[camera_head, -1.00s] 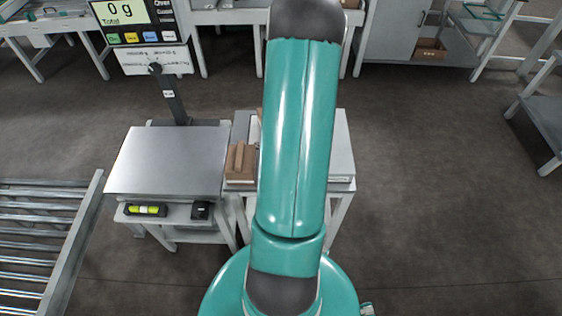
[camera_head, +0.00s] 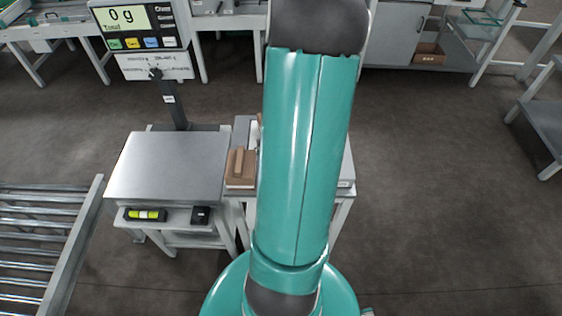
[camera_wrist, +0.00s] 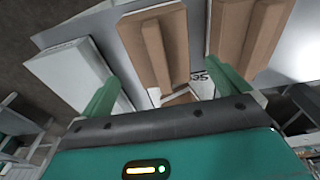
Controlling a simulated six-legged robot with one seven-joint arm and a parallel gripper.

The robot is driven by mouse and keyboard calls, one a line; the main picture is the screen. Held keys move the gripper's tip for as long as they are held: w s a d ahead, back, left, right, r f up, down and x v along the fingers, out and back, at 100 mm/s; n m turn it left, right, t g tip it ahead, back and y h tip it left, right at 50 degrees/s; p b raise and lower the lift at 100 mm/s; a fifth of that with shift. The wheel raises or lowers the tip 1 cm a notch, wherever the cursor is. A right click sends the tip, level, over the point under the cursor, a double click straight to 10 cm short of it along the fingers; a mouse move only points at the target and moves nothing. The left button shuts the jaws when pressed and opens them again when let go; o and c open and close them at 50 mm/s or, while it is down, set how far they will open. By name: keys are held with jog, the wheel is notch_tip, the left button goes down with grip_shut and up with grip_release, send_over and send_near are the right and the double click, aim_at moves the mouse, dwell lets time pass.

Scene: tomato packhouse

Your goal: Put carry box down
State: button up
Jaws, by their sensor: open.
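A brown box with a raised bar on top (camera_head: 241,168) sits on the small table beside the scale in the head view. In the wrist view, two brown boxes with raised bars show, one near the middle (camera_wrist: 132,38) and one at the right (camera_wrist: 232,25). I cannot tell which is the carry box. My gripper (camera_wrist: 168,76) is open, with its teal fingers apart. The middle brown box shows beyond and between the fingers, and nothing is seen held. My gripper is out of sight in the head view, where my teal arm hides part of the small table.
The steel-topped scale (camera_head: 165,165) has a display (camera_head: 140,28) reading 0 g. A roller conveyor (camera_head: 40,240) stands at the left. A white box (camera_wrist: 72,72) lies left of my fingers in the wrist view. Benches line the back. The floor at the right (camera_head: 440,190) is clear.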

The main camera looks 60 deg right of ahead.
jog(key=shift+s+a+r, duration=0.1)
jog(key=shift+a+r, duration=0.1)
jog(key=shift+r, duration=1.65)
